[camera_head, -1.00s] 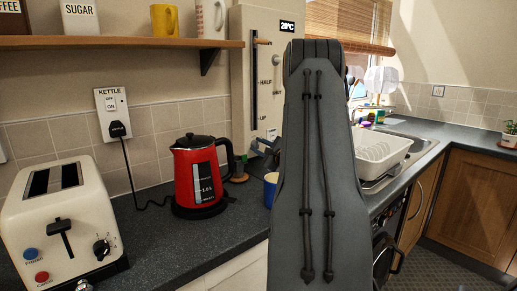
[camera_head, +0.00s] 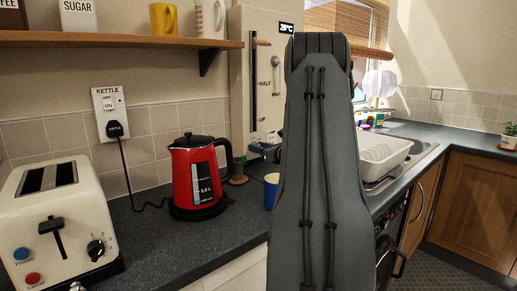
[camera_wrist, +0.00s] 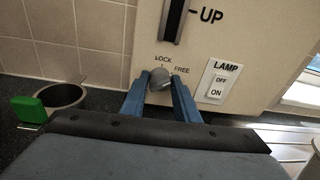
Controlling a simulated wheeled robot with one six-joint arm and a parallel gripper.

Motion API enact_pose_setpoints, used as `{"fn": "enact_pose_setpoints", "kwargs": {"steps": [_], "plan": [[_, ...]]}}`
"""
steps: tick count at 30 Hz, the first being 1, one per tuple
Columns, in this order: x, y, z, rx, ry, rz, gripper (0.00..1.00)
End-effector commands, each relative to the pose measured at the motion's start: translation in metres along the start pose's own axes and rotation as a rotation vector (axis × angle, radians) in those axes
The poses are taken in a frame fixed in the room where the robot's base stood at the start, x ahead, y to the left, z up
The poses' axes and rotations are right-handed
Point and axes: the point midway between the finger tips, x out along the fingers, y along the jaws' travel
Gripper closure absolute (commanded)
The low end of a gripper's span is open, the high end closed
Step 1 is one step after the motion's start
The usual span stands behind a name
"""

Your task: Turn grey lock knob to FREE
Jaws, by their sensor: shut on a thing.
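The grey lock knob (camera_wrist: 159,80) is on the cream panel (camera_wrist: 225,25) in the wrist view. The word LOCK is above it and FREE is to its upper right. Which mark the knob points at is hard to tell. My gripper (camera_wrist: 160,84) has its two blue fingers on either side of the knob, shut on it.
A dark slider with an UP label (camera_wrist: 212,15) is above the knob. A LAMP switch (camera_wrist: 218,84) is to its right. A red kettle (camera_head: 196,175) and blue mug (camera_head: 271,190) stand on the counter.

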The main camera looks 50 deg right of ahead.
Motion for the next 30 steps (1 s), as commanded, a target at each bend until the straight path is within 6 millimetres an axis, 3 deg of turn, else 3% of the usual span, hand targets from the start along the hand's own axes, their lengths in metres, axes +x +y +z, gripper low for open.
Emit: {"fn": "enact_pose_setpoints", "kwargs": {"steps": [9, 25, 26, 28, 30], "plan": [[-0.0003, 0.0003, -0.0017, 0.117, 0.011, 0.012, 0.94], [-0.0002, 0.0004, -0.0018, 0.14, 0.012, 0.015, 0.94], [-0.0002, 0.0003, -0.0018, 0.14, 0.012, 0.015, 0.69], [-0.0001, 0.0002, -0.0015, 0.14, 0.011, 0.015, 0.57], [-0.0001, 0.0, -0.0011, 0.139, 0.011, 0.014, 0.54]]}}
